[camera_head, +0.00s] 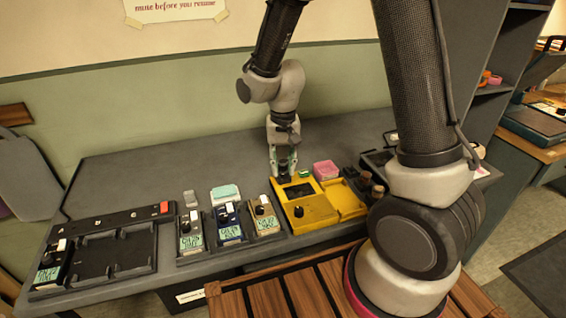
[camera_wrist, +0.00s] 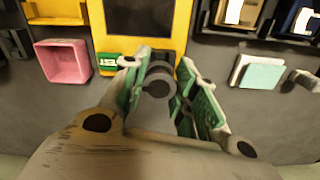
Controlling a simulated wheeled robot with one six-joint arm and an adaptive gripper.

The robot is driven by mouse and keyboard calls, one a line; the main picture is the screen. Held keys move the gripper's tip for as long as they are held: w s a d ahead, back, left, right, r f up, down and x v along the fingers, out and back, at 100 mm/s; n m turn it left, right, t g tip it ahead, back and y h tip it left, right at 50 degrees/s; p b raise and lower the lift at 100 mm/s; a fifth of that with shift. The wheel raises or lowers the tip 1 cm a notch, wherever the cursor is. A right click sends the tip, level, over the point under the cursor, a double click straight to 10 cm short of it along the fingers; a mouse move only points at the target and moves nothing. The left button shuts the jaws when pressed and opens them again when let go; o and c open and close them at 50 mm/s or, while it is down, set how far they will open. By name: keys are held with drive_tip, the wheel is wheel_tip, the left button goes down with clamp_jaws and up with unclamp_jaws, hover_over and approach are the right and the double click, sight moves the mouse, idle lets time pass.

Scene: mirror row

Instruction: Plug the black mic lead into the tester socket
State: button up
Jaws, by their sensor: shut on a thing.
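The yellow tester (camera_head: 312,212) lies on the grey bench with a dark screen and a black knob. It also shows in the wrist view (camera_wrist: 103,28), beside a green TEST label (camera_wrist: 108,63). My gripper (camera_head: 283,168) is at the tester's back edge, pointing down. In the wrist view my gripper (camera_wrist: 158,68) is shut on a dark grey, round-ended plug (camera_wrist: 158,82), which appears to be the black mic lead's end. The plug is right at the tester's edge. The socket is hidden, so I cannot tell whether the plug is in it. No cable is clearly visible.
A pink open box (camera_head: 326,170) stands right of the gripper. A mint-topped block (camera_head: 225,192) and a small grey block (camera_head: 190,198) are left. Several display units stand in front, with a black dock (camera_head: 128,248) far left. Bare bench lies behind.

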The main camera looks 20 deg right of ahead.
drive_tip(key=shift+f, duration=0.8)
drive_tip(key=o, duration=1)
drive_tip(key=shift+o, duration=0.2)
wheel_tip(320, 180, up, 12)
